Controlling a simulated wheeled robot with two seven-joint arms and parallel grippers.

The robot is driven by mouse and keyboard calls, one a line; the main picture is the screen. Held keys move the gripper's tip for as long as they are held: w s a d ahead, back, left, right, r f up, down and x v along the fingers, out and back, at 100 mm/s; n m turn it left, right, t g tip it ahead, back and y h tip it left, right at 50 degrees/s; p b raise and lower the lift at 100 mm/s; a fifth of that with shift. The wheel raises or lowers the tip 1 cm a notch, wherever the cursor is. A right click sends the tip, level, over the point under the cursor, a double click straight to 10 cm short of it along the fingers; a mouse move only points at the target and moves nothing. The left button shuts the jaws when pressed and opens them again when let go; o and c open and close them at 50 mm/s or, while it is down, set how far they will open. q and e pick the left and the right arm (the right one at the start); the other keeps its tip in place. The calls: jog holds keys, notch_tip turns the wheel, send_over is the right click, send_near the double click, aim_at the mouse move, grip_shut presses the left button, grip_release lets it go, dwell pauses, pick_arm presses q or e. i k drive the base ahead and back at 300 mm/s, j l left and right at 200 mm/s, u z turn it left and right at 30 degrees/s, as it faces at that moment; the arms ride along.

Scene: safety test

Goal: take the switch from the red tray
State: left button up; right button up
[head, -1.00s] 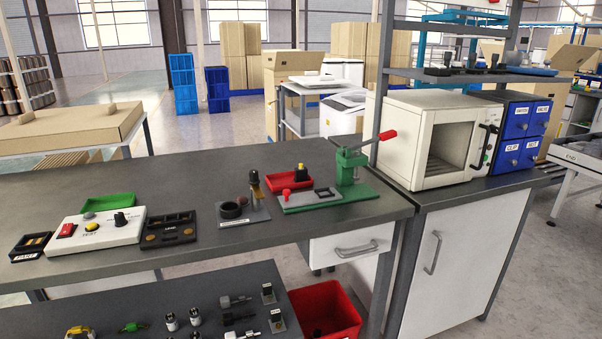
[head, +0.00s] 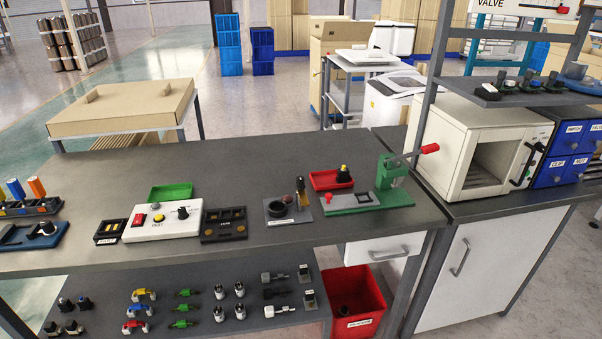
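The red tray (head: 326,181) stands at the back right of the grey workbench, behind the green hand press (head: 391,181). Neither of my grippers shows in the head view.
The bench (head: 110,183) also holds a green tray (head: 171,192), a white test box (head: 164,221) and a dark fixture (head: 224,225). A white oven (head: 460,140) stands right of the press. A red bin (head: 352,302) is below. The bench's back left is clear.

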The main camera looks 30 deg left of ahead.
aim_at(342, 175)
jog(key=i+l+u, duration=0.2)
jog(key=u, duration=0.2)
jog(key=i+l+u, duration=0.2)
jog(key=l+u, duration=0.15)
jog(key=i+l+u, duration=0.15)
jog(key=l+u, duration=0.25)
jog(key=j, duration=0.1)
